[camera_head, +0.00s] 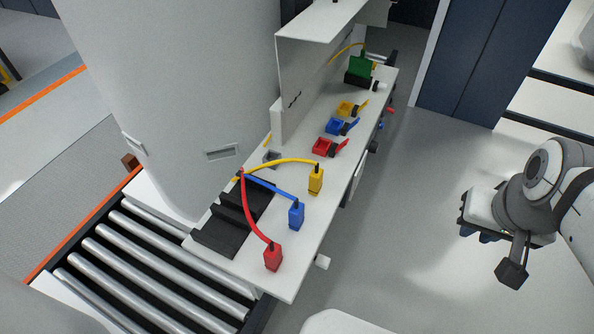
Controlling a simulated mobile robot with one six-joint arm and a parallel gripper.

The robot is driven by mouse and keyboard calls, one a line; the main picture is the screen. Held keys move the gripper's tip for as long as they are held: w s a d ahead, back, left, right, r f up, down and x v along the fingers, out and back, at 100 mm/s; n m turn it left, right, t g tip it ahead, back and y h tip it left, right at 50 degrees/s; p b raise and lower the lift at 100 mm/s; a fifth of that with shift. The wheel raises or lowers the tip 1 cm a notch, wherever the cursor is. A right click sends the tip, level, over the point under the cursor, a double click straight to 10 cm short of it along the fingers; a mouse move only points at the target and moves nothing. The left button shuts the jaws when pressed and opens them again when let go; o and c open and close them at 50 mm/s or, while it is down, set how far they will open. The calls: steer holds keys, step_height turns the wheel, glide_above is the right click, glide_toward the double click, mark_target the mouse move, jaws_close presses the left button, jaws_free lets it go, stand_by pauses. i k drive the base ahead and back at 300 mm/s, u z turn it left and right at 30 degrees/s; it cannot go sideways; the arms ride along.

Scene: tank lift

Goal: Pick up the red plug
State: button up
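The red plug (273,257) stands on the near end of the white bench top, with a red cable rising from it and curving back to the left. A blue plug (296,215) and a yellow plug (316,181) stand behind it in a row, each on its own cable. My gripper (495,251) is at the right over the grey floor, well apart from the bench and the red plug. Its fingers are small and dark here, and I cannot tell whether they are open or shut.
The white bench (287,281) also carries red (323,147), blue (335,126) and yellow (345,107) sockets with coloured levers, and a green connector (361,66) farther back. A roller conveyor (150,262) and a large pale tank (175,90) lie left. Floor between bench and arm is clear.

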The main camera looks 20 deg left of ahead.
mark_target(273, 257)
steer(key=u, duration=1.3)
steer(key=k, duration=0.8)
steer(key=z, duration=0.1)
